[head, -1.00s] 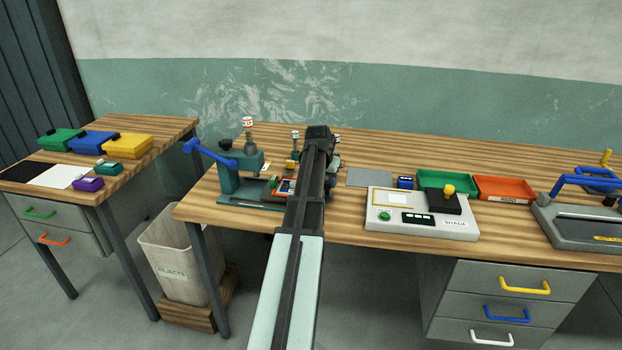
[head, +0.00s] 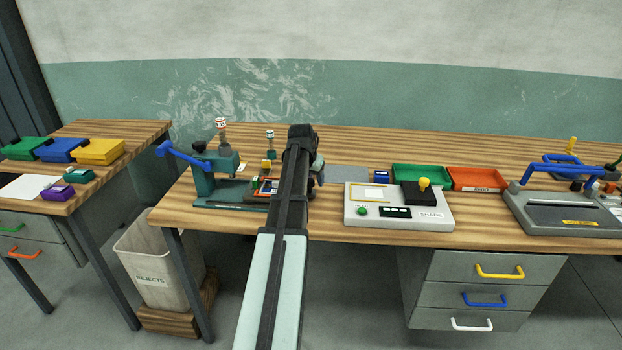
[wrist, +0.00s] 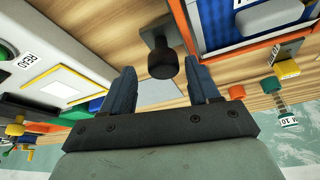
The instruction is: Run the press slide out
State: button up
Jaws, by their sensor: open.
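The press (head: 222,178) is a teal stand with a blue lever (head: 184,155), at the left end of the long bench in the head view. A small framed part with orange and blue edges (head: 268,187) sits at its right side, partly behind my arm. In the wrist view, a blue and orange framed part (wrist: 228,22) fills the upper right. A black knob (wrist: 162,62) on a grey bracket stands beside it. My gripper (wrist: 160,72) is open, its two dark blue fingers on either side of the knob. I cannot tell whether they touch it. The head view hides the fingers behind my arm.
A white shade-reading box (head: 398,222) stands right of my arm, with green (head: 421,175) and orange (head: 477,178) trays behind it. Small stamped posts (head: 270,143) stand by the press. A rejects bin (head: 150,262) is below the bench's left end.

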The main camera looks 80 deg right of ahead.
jog(key=v, duration=1.4)
dwell(0.4)
